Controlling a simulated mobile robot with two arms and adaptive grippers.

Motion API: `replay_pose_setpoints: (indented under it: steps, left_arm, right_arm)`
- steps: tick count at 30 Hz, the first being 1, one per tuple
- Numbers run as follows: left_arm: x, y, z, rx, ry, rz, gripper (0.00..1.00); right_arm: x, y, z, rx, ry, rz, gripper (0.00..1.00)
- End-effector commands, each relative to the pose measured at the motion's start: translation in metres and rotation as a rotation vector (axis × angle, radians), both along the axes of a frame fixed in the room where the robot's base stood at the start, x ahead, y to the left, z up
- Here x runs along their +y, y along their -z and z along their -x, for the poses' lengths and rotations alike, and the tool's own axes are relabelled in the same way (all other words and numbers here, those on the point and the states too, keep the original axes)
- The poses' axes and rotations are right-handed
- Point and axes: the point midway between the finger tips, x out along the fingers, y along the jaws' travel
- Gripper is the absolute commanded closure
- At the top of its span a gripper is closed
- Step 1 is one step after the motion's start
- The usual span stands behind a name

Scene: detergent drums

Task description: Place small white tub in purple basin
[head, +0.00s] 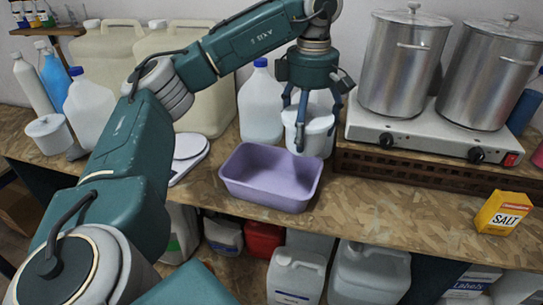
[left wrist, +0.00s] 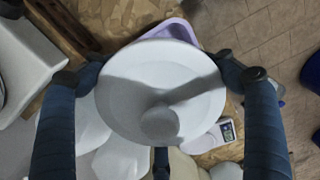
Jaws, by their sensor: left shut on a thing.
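The small white tub (head: 315,128) is in my left gripper (head: 305,125), just behind and right of the purple basin in the head view. The gripper's blue fingers are shut around it from above. In the left wrist view the tub's round white lid (left wrist: 165,90) with a knob fills the middle between the fingers (left wrist: 160,80). I cannot tell whether the tub's base touches the table. The purple basin (head: 270,178) stands on the table near its front edge and looks empty. Part of it shows behind the tub in the left wrist view (left wrist: 175,30). My right gripper is not in view.
A hot plate (head: 420,135) with two steel pots (head: 403,65) stands right of the tub. A white jug (head: 260,108) is close on its left. A scale (head: 188,150) lies left of the basin. A yellow salt box (head: 503,213) is at the right. The chipboard table (head: 400,195) is clear right of the basin.

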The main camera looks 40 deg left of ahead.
Motion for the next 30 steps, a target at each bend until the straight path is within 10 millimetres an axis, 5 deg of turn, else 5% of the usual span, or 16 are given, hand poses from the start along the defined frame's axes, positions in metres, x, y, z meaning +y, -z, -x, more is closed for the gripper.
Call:
replay_pose_setpoints:
  steps: [4,10,14,24,30]
  left_arm:
    - [0.023,-0.011,-0.003,0.001,-0.248,0.0,0.43]
    - [0.033,-0.006,-0.003,0.003,-0.374,0.0,0.43]
    - [0.034,0.024,-0.002,0.008,-0.38,0.0,0.43]
    - [0.034,0.106,-0.001,0.006,-0.378,-0.002,0.43]
    - [0.033,0.137,-0.002,0.002,-0.376,-0.001,0.43]
  right_arm:
    - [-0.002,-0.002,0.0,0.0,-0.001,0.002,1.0]
    - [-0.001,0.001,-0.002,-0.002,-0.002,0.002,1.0]
    - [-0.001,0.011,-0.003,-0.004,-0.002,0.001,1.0]
    - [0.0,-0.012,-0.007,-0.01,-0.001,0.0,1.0]
    - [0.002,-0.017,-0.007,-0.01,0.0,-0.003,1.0]
